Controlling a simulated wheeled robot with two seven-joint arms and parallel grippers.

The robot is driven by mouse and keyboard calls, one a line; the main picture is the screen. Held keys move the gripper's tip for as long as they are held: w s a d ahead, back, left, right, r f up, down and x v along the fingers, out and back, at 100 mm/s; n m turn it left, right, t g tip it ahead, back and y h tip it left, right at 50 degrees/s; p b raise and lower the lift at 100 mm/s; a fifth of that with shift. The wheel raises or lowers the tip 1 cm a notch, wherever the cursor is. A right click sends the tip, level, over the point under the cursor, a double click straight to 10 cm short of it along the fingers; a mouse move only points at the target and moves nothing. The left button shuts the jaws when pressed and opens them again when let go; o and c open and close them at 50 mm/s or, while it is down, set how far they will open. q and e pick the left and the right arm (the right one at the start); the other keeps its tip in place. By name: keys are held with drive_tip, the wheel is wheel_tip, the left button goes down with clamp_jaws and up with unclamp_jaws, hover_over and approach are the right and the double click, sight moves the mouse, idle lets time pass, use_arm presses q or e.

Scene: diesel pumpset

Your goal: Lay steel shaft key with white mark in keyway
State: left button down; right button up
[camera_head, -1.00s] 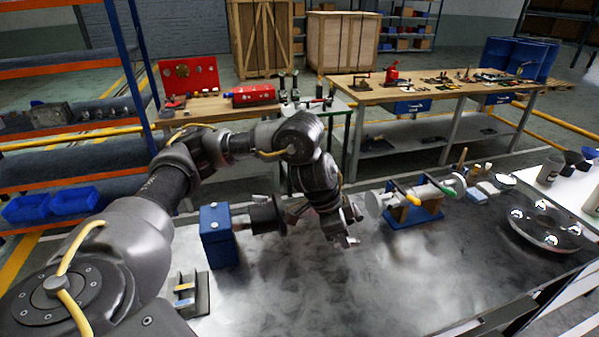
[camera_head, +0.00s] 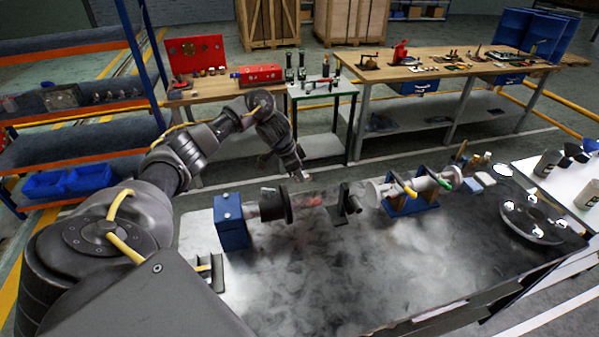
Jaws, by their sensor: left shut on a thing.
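My left gripper (camera_head: 297,174) hangs above the far edge of the metal bench, behind and above the black coupling disc (camera_head: 276,204). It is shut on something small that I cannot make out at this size. The disc sits on a short grey shaft (camera_head: 250,210) coming out of a blue block (camera_head: 231,224). The gripper is apart from this shaft. I cannot see a keyway or a white mark. A dark holder (camera_head: 217,275) with a pale piece shows at the bench's left edge, partly hidden by my arm. My right gripper is not in view.
A black upright stand (camera_head: 345,201) is right of the disc. Beyond it, a silver shaft (camera_head: 425,184) lies on a blue cradle (camera_head: 405,208) with yellow and green handles. A round plate (camera_head: 532,218) lies far right. The bench front (camera_head: 330,285) is clear.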

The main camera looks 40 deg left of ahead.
use_arm(q)
drive_tip(key=shift+r+p, duration=0.15)
drive_tip(key=shift+p, duration=0.3)
drive_tip(key=shift+s+f+b, duration=0.1)
drive_tip(key=shift+f+b, duration=0.4)
drive_tip(key=shift+f, duration=0.3)
drive_tip(key=b, duration=0.2)
hover_over(303, 196)
drive_tip(key=s, duration=0.1)
drive_tip(key=shift+s+a+f, duration=0.1)
drive_tip(key=shift+a+f, duration=0.1)
drive_tip(key=shift+f, duration=0.95)
drive_tip(key=shift+a+f, duration=0.15)
drive_tip(key=shift+f, duration=0.95)
drive_tip(key=shift+r+p, duration=0.1)
drive_tip(key=shift+p, duration=0.25)
drive_tip(key=shift+p, duration=0.75)
drive_tip(key=shift+f+b, duration=0.35)
drive_tip(key=shift+f, duration=0.45)
